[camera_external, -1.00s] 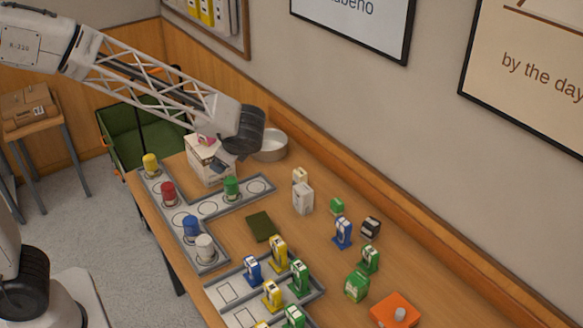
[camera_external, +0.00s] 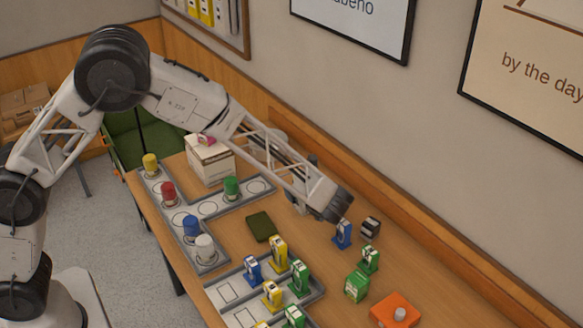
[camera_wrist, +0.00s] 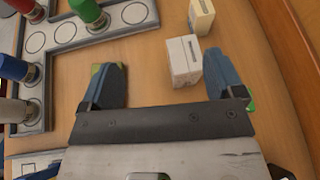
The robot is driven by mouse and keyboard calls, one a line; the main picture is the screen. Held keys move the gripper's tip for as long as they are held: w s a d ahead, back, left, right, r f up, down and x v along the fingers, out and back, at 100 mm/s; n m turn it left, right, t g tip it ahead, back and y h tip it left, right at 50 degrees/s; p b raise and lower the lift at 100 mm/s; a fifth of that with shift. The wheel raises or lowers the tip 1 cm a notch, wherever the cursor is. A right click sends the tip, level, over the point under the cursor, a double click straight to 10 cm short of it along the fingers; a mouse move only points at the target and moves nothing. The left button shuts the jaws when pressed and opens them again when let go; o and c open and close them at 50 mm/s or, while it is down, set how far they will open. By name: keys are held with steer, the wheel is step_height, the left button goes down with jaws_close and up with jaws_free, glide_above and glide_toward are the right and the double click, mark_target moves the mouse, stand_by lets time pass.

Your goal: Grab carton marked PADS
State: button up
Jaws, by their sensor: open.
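In the wrist view my gripper (camera_wrist: 164,64) is open and empty, its two blue-grey fingers spread wide over the table. A small white carton (camera_wrist: 184,62) stands ahead, between the finger directions and nearer the right finger, apart from the closed palm area. A cream carton (camera_wrist: 201,17) stands just beyond it. I cannot read PADS on either carton. In the external view my arm reaches over the table and largely hides these two cartons.
A dark green flat item (camera_external: 260,226) lies left of my wrist. A blue dispenser-like item (camera_external: 342,235) and a black item (camera_external: 371,227) stand close by to the right. Coloured bottles stand on a grey tray (camera_wrist: 68,35). A large white box (camera_external: 208,163) stands farther back.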

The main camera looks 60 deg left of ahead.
steer(key=shift+m+t+y, duration=0.4)
steer(key=shift+m+y, duration=0.1)
steer(key=shift+m, duration=0.2)
steer(key=w+d+f, duration=0.1)
steer(key=f, duration=0.1)
steer(key=w+d+f, duration=0.1)
steer(key=shift+w+d+f, duration=0.15)
steer(key=shift+w+f, duration=0.2)
steer(key=shift+w, duration=0.05)
steer(key=shift+x, duration=1.35)
steer(key=shift+x, duration=2.55)
steer(key=shift+s, duration=0.1)
steer(key=c, duration=1.5)
